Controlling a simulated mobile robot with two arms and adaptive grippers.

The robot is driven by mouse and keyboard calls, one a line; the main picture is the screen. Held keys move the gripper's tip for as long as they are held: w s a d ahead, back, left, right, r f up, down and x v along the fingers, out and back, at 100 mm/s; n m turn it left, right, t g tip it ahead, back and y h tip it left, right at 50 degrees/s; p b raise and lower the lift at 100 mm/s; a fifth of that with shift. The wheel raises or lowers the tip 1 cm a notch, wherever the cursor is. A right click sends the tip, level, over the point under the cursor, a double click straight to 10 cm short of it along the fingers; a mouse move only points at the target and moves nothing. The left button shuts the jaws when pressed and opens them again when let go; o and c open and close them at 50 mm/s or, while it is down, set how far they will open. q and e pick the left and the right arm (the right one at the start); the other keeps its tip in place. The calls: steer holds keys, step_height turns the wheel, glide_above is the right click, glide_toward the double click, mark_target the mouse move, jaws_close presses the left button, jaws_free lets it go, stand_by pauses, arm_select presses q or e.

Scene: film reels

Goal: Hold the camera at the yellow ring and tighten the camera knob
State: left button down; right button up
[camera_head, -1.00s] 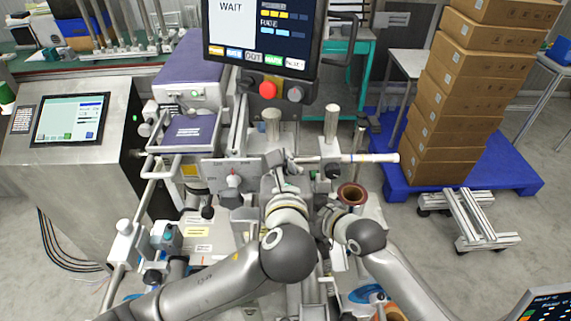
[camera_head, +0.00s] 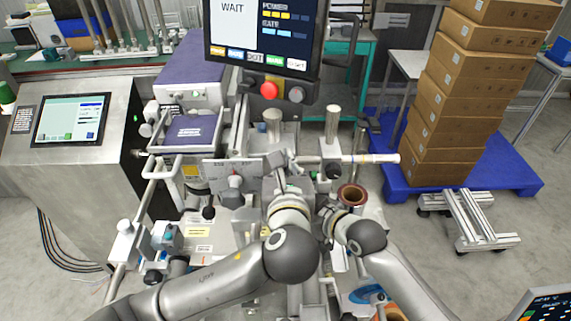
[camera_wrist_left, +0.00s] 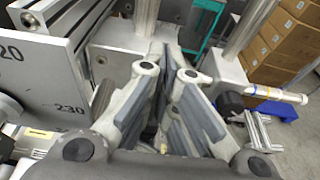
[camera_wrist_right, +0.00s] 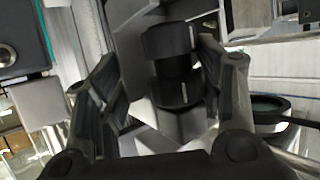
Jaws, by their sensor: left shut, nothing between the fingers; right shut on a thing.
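My left gripper (camera_head: 281,168) is over the middle of the machine, and its fingers (camera_wrist_left: 172,60) come together with nothing between them. My right gripper (camera_head: 328,212) is low beside the left wrist. In the right wrist view its fingers stand either side of a black two-part cylinder (camera_wrist_right: 171,65) with white index marks, and they are shut on it. This cylinder looks like the camera body or lens; a grey block is behind it. I cannot tell which part is the camera knob. The arms hide this area in the head view.
A plate with numbers (camera_wrist_left: 60,85) is close left of my left gripper. A horizontal bar (camera_head: 365,158) and a copper-coloured cup (camera_head: 351,195) are to the right. A display (camera_head: 262,35) hangs above. Boxes (camera_head: 455,100) stand on a blue pallet (camera_head: 510,175).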

arm_select(q)
steer(key=shift+w+f, duration=0.1)
steer(key=shift+f, duration=0.05)
arm_select(e)
steer(key=shift+s+a, duration=0.35)
steer(key=shift+a, duration=0.05)
steer(key=shift+w+d, duration=0.15)
steer(key=shift+f, duration=0.15)
arm_select(q)
steer(key=f+v, duration=0.1)
steer(key=v, duration=0.4)
steer(key=shift+s+d+r, duration=0.25)
steer(key=shift+s, duration=0.3)
